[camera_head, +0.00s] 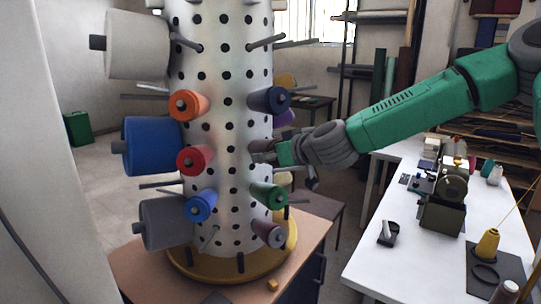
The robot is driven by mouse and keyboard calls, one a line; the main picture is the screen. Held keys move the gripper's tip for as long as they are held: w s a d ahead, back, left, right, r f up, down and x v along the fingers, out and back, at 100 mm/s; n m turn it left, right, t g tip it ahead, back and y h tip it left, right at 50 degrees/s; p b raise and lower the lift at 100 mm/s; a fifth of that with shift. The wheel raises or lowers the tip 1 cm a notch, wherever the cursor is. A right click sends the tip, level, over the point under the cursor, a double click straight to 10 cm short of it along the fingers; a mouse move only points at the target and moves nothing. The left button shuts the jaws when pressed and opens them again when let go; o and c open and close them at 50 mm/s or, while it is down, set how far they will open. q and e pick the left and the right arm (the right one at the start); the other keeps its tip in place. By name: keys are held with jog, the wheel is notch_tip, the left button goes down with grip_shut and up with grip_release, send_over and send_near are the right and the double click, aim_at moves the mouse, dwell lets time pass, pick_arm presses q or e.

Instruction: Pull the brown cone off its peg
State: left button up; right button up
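A white perforated column (228,60) carries cones on pegs. A small dark brownish piece (261,146) shows at the column's right side, right at the tip of my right gripper (272,152); it looks like the brown cone, but the fingers and cone blend together. My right arm comes in from the right, and its gripper points left at the column. Whether the fingers are closed on the piece is not clear. A mauve-brown cone (268,233) sits lower on the column at the right. My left gripper is out of view.
Orange (187,104), red (193,160), blue (201,206), navy (270,100) and green cones (268,195) sit close around, with bare pegs between. Large spools (152,145) stick out left. The column stands on a round yellow base (190,270). A white table (365,270) with machines is at right.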

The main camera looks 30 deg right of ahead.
jog(key=shift+d, duration=0.25)
jog(key=c, duration=0.3)
jog(key=shift+s+a+r, duration=0.15)
jog(key=shift+a+r, duration=0.1)
jog(key=shift+a, duration=0.25)
jog(key=shift+c, duration=0.2)
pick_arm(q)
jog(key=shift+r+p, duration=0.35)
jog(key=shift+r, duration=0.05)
pick_arm(e)
jog(key=shift+s+d, duration=0.3)
jog(key=shift+d, duration=0.1)
jog(key=shift+a+p+v, duration=0.25)
jog(key=shift+p+v, duration=0.25)
jog(key=shift+v, duration=0.65)
pick_arm(q)
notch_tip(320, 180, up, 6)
jog(key=p, duration=0.5)
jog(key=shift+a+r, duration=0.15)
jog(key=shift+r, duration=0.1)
pick_arm(e)
jog(key=s+d+r, duration=0.1)
jog(key=s+r, duration=0.1)
jog(key=s, duration=1)
jog(key=shift+s, duration=0.3)
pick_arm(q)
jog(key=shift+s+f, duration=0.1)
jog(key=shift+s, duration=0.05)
pick_arm(e)
jog(key=shift+f, duration=0.15)
